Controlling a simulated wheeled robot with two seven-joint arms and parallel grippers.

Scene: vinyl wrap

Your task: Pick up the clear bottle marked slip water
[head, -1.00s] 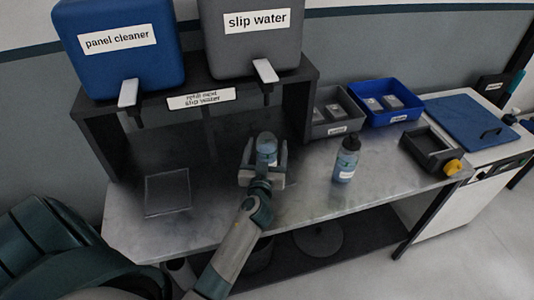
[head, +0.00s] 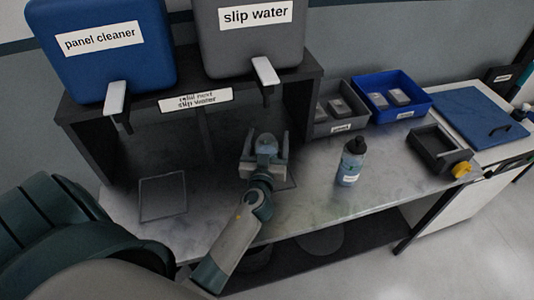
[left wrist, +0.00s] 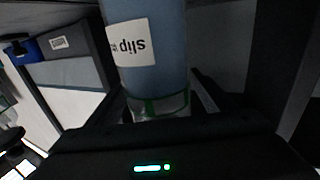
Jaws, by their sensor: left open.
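The clear bottle marked slip water (head: 266,142) stands on the bench under the grey slip water tank, its lower part hidden by my left gripper (head: 267,147). The gripper is open, with one finger on each side of the bottle. In the left wrist view the bottle (left wrist: 172,40) is close, bluish, with an upside-down white label reading "slip" and a green band near one end. Whether the fingers touch it cannot be told. My right gripper is not in view.
A second bottle with a dark cap (head: 350,162) stands to the right on the bench. The blue panel cleaner tank (head: 100,65) and grey slip water tank (head: 250,45) sit on a dark stand (head: 85,140). A grey bin (head: 343,128) and blue bin (head: 392,118) stand behind right.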

